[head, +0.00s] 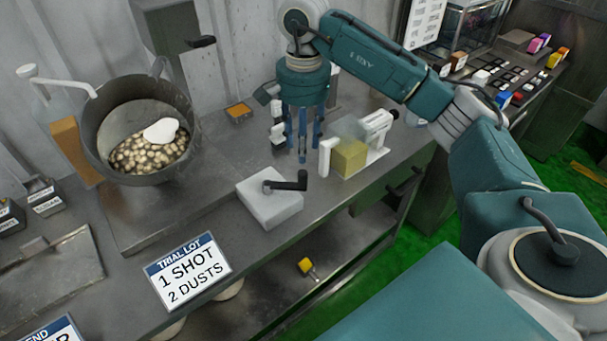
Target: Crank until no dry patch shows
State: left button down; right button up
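A grey drum (118,88) stands tilted on the bench at left, its mouth toward me. Tan and brown speckled pieces (140,157) lie in its bottom, with a smooth white patch (162,131) on top at the upper right. The rest of the visible pieces look uncoated. A dark crank (288,183) sits on a white block (270,206) right of the drum. My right gripper (303,158) points down behind and above the crank, apart from it. Its blue fingers are spread with nothing visible between them. My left gripper does not show.
A white fixture with a yellow block (348,158) stands close right of my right gripper. An orange dish (239,112) lies behind. A sign (188,272) reading "1 SHOT 2 DUSTS" stands at the bench front. Dark cups (42,197) stand at far left.

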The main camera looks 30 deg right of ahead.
aim_at(303, 172)
jog(key=shift+s+d+f, duration=0.1)
jog(key=shift+d+f, duration=0.1)
notch_tip(303, 172, down, 9)
jog(key=p, duration=0.3)
jog(key=shift+a+f, duration=0.15)
jog(key=shift+f, duration=0.5)
jog(key=shift+c, duration=0.5)
grip_shut()
